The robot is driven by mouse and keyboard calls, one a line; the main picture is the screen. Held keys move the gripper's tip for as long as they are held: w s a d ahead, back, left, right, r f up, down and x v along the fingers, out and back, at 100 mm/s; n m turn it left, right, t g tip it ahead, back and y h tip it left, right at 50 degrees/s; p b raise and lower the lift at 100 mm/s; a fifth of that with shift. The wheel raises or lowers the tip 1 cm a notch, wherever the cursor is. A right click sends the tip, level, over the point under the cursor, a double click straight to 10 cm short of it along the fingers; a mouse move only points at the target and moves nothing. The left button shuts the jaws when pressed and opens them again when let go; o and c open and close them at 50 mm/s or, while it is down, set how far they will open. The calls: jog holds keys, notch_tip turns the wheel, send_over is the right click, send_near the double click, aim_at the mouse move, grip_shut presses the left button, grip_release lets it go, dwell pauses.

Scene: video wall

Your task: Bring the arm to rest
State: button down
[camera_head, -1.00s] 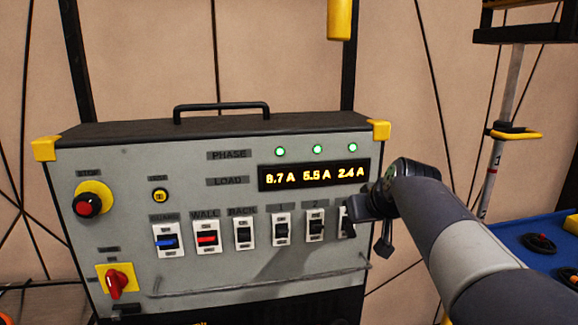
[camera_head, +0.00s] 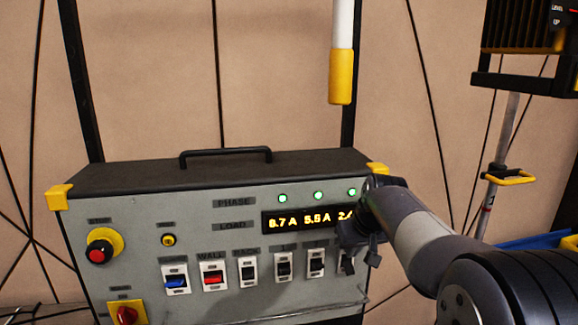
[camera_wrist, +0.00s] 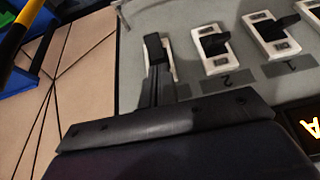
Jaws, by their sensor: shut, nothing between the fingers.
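My arm (camera_head: 425,240) reaches in from the lower right of the head view to the right end of a grey control panel (camera_head: 130,210). My gripper (camera_head: 348,262) is in front of the rightmost switch and partly covers it. In the wrist view my gripper (camera_wrist: 157,95) is shut and empty. Its fingers point at the rightmost black switch (camera_wrist: 154,48) and overlap it, so I cannot tell whether they touch. Two neighbouring black switches (camera_wrist: 213,43) stand clear of the fingers.
The panel carries a blue switch (camera_head: 175,283), a red switch (camera_head: 213,279), a red stop button (camera_head: 97,255), a red rotary knob (camera_head: 127,315) and a lit display (camera_head: 295,222). A handle (camera_head: 226,153) is on top. A yellow-ended pole (camera_head: 341,78) hangs above. A stand (camera_head: 497,150) is at right.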

jog(key=shift+w+r+g+p, duration=0.25)
jog(key=shift+r+g+p, duration=0.4)
jog(key=shift+p, duration=1.45)
jog(key=v, duration=0.6)
jog(key=shift+h+b, duration=0.3)
jog(key=shift+b, duration=0.15)
jog(key=shift+a, duration=0.1)
